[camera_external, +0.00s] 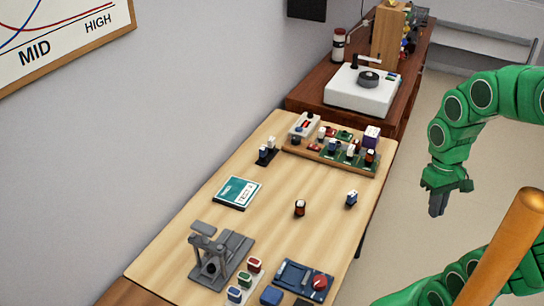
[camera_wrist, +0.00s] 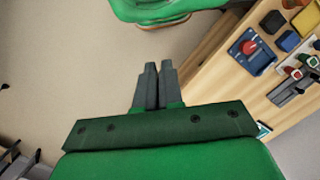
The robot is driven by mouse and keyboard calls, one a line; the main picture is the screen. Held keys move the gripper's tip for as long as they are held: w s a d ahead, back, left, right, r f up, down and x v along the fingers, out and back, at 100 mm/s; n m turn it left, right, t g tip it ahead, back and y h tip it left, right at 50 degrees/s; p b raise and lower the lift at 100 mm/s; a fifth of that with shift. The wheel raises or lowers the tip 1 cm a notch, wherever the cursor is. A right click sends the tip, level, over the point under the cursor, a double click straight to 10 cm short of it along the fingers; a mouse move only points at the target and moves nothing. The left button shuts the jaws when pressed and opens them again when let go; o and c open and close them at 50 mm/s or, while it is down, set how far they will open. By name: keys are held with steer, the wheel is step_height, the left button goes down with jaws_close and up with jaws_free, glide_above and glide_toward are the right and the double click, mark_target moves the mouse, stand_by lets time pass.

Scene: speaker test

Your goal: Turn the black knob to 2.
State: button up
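My gripper (camera_external: 437,212) hangs over the floor to the right of the table, apart from everything on it. In the wrist view its two grey fingers (camera_wrist: 158,66) lie close together, shut with nothing seen between them. No black knob with a readable scale can be made out for certain. A dark round piece (camera_external: 369,77) sits on top of a white box (camera_external: 349,96) on the brown cabinet; its markings are too small to read. A red knob (camera_external: 319,283) sits on a blue device (camera_external: 298,280) at the table's near end, also in the wrist view (camera_wrist: 249,46).
The wooden table (camera_external: 273,208) bears a board of small parts (camera_external: 312,153), a teal booklet (camera_external: 237,192), a grey clamp-like stand (camera_external: 213,262) and several small blocks. The brown cabinet (camera_external: 311,98) stands behind it. An orange-brown post (camera_external: 512,238) rises at the right front.

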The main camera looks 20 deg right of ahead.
steer(key=shift+o, duration=1.2)
steer(key=shift+w, duration=0.25)
steer(key=o, duration=0.6)
steer(key=w, duration=0.3)
steer(key=w+r, duration=0.1)
steer(key=w, duration=0.1)
steer(key=shift+w+a, duration=0.15)
steer(key=shift+a, duration=0.1)
steer(key=n+t+y, duration=0.2)
steer(key=n+t, duration=0.2)
steer(key=t, duration=0.2)
glide_above(296, 138)
steer(key=s+d, duration=0.1)
steer(key=s, duration=0.2)
step_height(296, 138, down, 19)
steer(key=shift+d+x, duration=0.15)
steer(key=shift+x, duration=1.7)
steer(key=shift+d+x, duration=0.1)
steer(key=shift+x, duration=1.7)
